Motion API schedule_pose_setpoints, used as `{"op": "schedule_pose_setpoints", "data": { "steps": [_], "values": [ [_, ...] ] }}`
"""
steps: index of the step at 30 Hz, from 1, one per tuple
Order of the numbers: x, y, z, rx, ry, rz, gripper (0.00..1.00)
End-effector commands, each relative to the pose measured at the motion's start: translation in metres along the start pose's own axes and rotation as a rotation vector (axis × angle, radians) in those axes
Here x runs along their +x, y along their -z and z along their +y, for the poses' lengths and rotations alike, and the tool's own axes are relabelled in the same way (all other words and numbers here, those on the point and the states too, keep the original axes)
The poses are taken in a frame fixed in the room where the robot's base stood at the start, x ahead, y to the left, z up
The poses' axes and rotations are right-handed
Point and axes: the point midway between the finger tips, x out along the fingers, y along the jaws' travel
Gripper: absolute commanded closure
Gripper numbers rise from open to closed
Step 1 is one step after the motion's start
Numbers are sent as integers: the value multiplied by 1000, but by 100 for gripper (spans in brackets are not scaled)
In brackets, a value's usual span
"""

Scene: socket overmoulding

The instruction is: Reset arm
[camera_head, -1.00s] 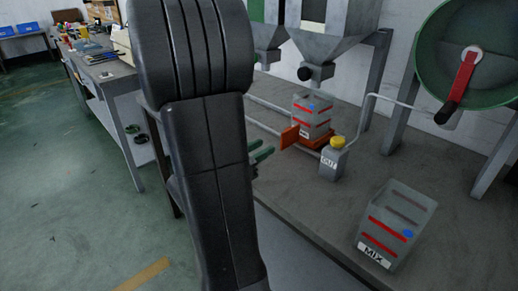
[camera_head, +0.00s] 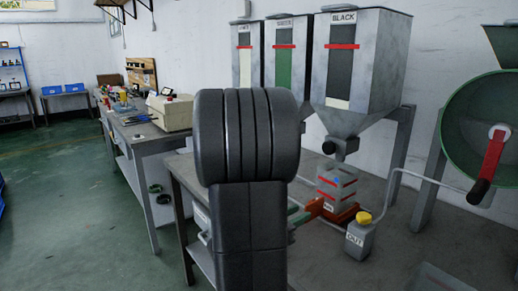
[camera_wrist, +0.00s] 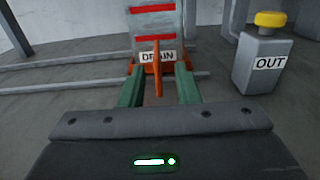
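My gripper (camera_wrist: 160,92) has two green fingers, which stand apart in the wrist view. An upright orange handle (camera_wrist: 157,68) shows between them, with a gap on each side. Behind the handle is a grey container with red stripes (camera_wrist: 153,23) and a DRAIN label. In the head view my own dark arm covers most of the gripper, and a bit of green finger (camera_head: 293,208) shows beside it. The striped container (camera_head: 337,188) stands on an orange base (camera_head: 343,216) to the right of the arm.
A BLACK hopper (camera_head: 360,70) hangs above. A green drum with a red crank (camera_head: 492,160) is at right. The floor at left (camera_head: 60,200) is clear.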

Motion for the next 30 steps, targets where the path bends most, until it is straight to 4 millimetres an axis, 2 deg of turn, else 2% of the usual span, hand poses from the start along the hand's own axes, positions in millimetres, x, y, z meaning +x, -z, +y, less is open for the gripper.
{"op": "schedule_pose_setpoints", "data": {
  "steps": [18, 24, 30],
  "values": [
    [78, 0, 0, 0, 1, -1, 71],
    [88, 0, 0, 0, -1, 0, 71],
    [89, 0, 1, 0, -2, 0, 71]
  ]
}}
